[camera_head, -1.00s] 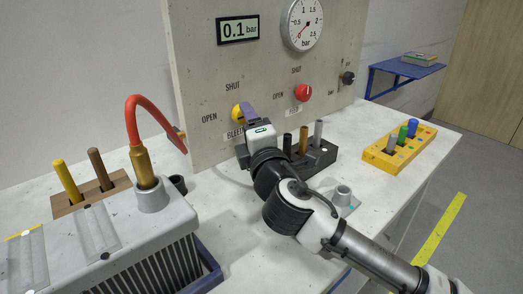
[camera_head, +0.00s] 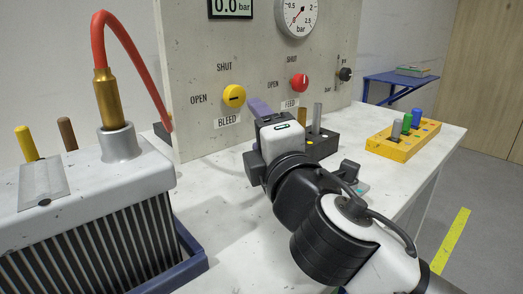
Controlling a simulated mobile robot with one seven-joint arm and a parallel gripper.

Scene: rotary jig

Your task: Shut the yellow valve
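The yellow valve (camera_head: 233,96) is a round knob on the upright grey panel, above the BLEED label (camera_head: 227,121). SHUT is printed above it and OPEN to its left. A dark, roughly level mark shows on its face; I cannot tell which end points. My gripper (camera_head: 259,107) is to the right of the knob and slightly lower, apart from it in the picture. One purple finger shows; the other is hidden, so its opening is unclear.
A red valve (camera_head: 299,83) and a black knob (camera_head: 345,74) are on the panel to the right. A red hose (camera_head: 128,60) rises from a brass fitting on the grey finned unit (camera_head: 90,208) at left. A yellow block (camera_head: 391,147) with pegs stands at right.

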